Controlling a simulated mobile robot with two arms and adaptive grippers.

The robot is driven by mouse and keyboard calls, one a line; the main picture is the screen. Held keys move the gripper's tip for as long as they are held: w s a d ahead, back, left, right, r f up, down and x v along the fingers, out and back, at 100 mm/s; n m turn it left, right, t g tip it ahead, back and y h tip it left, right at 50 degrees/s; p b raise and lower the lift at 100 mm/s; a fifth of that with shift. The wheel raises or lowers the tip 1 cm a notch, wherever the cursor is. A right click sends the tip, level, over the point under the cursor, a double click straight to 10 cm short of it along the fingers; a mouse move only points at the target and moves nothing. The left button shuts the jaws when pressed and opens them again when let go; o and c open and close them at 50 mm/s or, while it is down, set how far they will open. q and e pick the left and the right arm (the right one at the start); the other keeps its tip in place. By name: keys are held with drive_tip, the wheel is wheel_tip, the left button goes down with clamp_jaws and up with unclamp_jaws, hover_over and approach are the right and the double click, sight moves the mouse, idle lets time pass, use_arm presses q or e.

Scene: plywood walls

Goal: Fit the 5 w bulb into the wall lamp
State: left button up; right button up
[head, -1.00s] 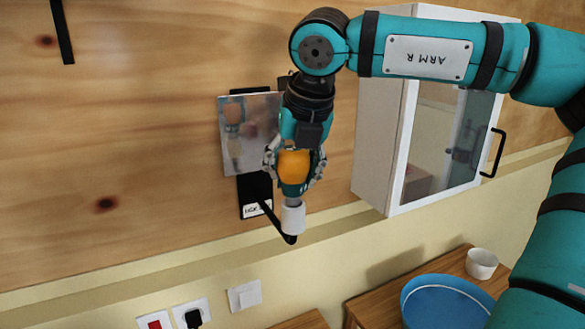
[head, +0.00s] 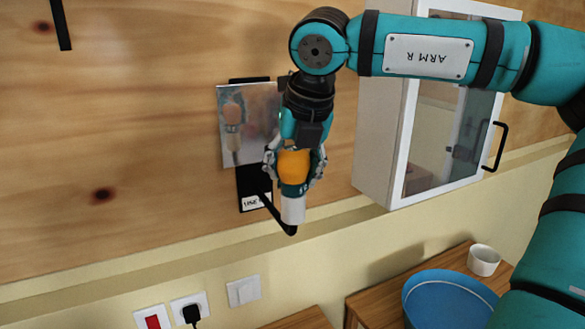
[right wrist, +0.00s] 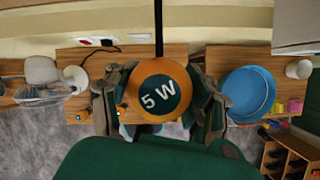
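The 5 w bulb (head: 294,166) is orange with a dark green lower part. In the right wrist view its top reads "5 W" (right wrist: 161,94). My right gripper (head: 295,176) is shut on it from both sides, pointing down. The wall lamp has a black wall plate with a label (head: 255,203), a black arm and a white socket (head: 293,210). The bulb is upright directly over the socket, its lower end meeting the socket's top. How deep it sits inside cannot be told. My left gripper is not in view.
A shiny mirror-like panel (head: 247,125) is on the wall close beside the gripper. A white cabinet with a glass door (head: 384,150) hangs to the right. Below are wall switches and a socket (head: 190,308), a blue bowl (head: 450,300) and a white cup (head: 483,260).

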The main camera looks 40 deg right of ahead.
drive_tip(key=o, duration=0.6)
drive_tip(key=shift+c, duration=0.2)
drive_tip(key=v, duration=1.2)
